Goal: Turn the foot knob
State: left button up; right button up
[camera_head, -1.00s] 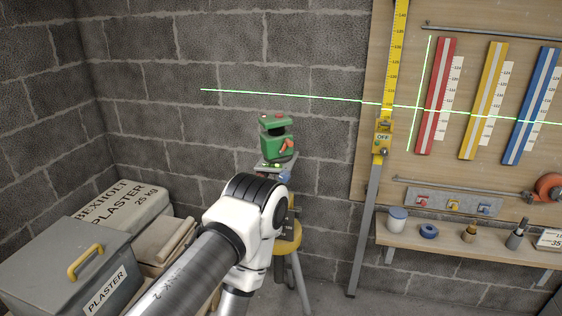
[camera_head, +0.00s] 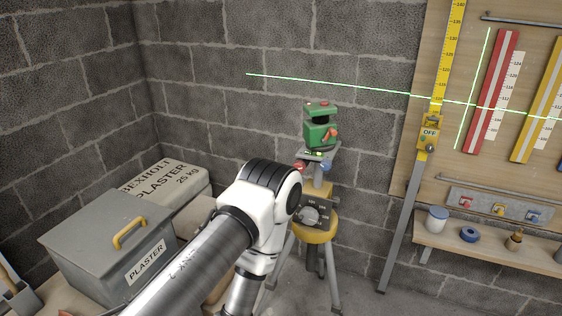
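A green laser level (camera_head: 320,128) stands on a grey plate (camera_head: 318,155) on top of a yellow-headed tripod (camera_head: 316,235). Small knobs sit at the plate: a red one (camera_head: 299,167) at its left and a blue one (camera_head: 326,166) at its right. A grey round knob (camera_head: 310,215) shows lower on the tripod head. I cannot tell from the picture which is the foot knob. My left arm comes in from the lower left and bends down in front of the tripod, hiding part of its left side. Neither gripper is in view.
A green laser line crosses the wall to a yellow staff (camera_head: 447,75) marked OFF. A grey plaster box (camera_head: 80,240) and a plaster sack (camera_head: 185,182) lie at the left. A shelf (camera_head: 480,248) with small items is on the right. Bare floor lies right of the tripod.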

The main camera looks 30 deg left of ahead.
aim_at(300, 165)
jog(key=u, duration=0.85)
